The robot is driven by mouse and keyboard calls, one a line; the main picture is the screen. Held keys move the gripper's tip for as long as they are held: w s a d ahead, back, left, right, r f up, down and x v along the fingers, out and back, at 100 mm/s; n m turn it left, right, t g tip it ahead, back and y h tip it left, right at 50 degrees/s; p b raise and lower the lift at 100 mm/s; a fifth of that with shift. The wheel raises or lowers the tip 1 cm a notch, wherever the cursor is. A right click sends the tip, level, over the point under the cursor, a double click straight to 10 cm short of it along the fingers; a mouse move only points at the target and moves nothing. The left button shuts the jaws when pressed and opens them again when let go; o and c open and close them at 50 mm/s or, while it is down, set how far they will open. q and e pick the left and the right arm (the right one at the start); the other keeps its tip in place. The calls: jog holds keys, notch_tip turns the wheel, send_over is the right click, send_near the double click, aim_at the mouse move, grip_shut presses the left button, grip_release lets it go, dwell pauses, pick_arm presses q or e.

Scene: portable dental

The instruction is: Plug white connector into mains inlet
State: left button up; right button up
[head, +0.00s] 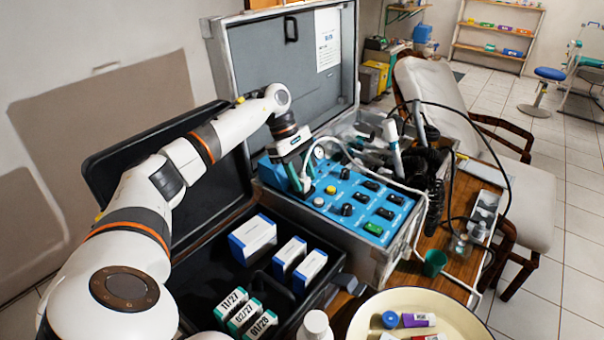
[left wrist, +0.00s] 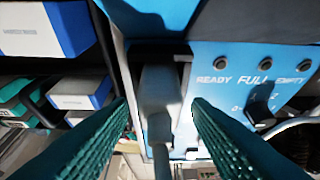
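The white connector (left wrist: 160,95) stands in the middle of the left wrist view, its cable running down toward the camera. Its far end is at the dark mains inlet (left wrist: 183,68) in the blue panel; how deep it sits cannot be told. My left gripper (left wrist: 159,110) is open, with a green ribbed finger on each side of the connector and a visible gap to both. In the head view my left gripper (head: 297,176) is at the left edge of the blue panel (head: 330,214), largely hiding the inlet. My right gripper is not in view.
An open black case (head: 215,284) with blue-white boxes (head: 252,238) lies left of the metal unit case (head: 390,262). A white hose (head: 375,178) arches over the panel. A cream tray (head: 455,310) with small items is in front, beside a white bottle (head: 315,326).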

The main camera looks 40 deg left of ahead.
pick_arm(q)
notch_tip(320, 180, up, 10)
jog(key=shift+r+b, duration=0.1)
jog(key=shift+b, duration=0.3)
dwell(0.3)
dwell(0.3)
